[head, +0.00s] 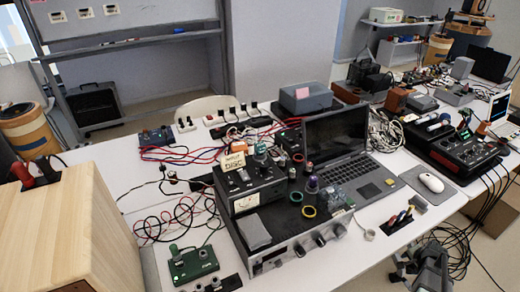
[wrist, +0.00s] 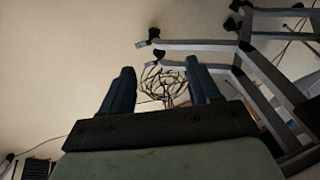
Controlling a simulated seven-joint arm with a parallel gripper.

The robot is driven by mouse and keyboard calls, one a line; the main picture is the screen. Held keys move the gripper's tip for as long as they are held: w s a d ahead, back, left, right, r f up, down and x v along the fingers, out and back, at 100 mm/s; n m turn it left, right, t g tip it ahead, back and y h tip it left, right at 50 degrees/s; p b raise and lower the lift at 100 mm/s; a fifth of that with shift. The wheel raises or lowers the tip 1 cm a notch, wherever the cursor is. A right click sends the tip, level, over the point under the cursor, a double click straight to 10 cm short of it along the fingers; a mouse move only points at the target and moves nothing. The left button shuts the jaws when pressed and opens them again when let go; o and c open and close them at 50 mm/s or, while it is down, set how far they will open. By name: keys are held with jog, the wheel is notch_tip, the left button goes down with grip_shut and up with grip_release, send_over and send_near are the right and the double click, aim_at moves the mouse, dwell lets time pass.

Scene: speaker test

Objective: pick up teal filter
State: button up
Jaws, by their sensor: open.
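A small green-teal ring (head: 296,196), which looks like the teal filter, lies on top of the grey-and-black amplifier box (head: 262,222) in the head view. A yellow ring (head: 308,211) lies just in front of it. My gripper (wrist: 160,66) is open in the wrist view, with two dark blue fingers apart and nothing between them. The grey arm part at the bottom right of the head view looks like mine, well to the right of the ring. The wrist view does not show the ring.
Small upright jars and knobs (head: 312,184) stand close behind the rings. A black meter box (head: 248,186) is to their left, an open laptop (head: 345,160) behind. Loose cables (head: 180,215) cover the left of the table. The wrist view shows a metal frame (wrist: 262,75) and tangled cables (wrist: 165,85).

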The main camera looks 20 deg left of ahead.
jog(key=w+d+r+m+t+h, duration=0.1)
jog(key=w+d+r+m+t, duration=0.1)
jog(key=w+d+r, duration=0.55)
jog(key=w+d+r+m+t+h, duration=0.2)
jog(key=w+d+r, duration=0.3)
jog(key=d+r, duration=0.55)
jog(key=w+a+r, duration=0.3)
jog(key=w+r, duration=0.1)
jog(key=r, duration=0.4)
jog(key=w+a+r+n+g+y, duration=0.15)
jog(key=a+r, duration=0.25)
jog(key=a, duration=1)
jog(key=w+a+r+g+y, duration=0.15)
jog(key=a+r, duration=0.25)
jog(key=a, duration=1.1)
jog(key=a+r+n+y, duration=0.15)
jog(key=a+r, duration=0.25)
jog(key=a, duration=1)
notch_tip(320, 180, up, 15)
jog(key=n+g+h, duration=0.1)
jog(key=n+g, duration=0.1)
jog(key=g, duration=0.3)
send_over(260, 144)
jog(key=shift+w+f, duration=0.1)
jog(key=shift+f, duration=3.8)
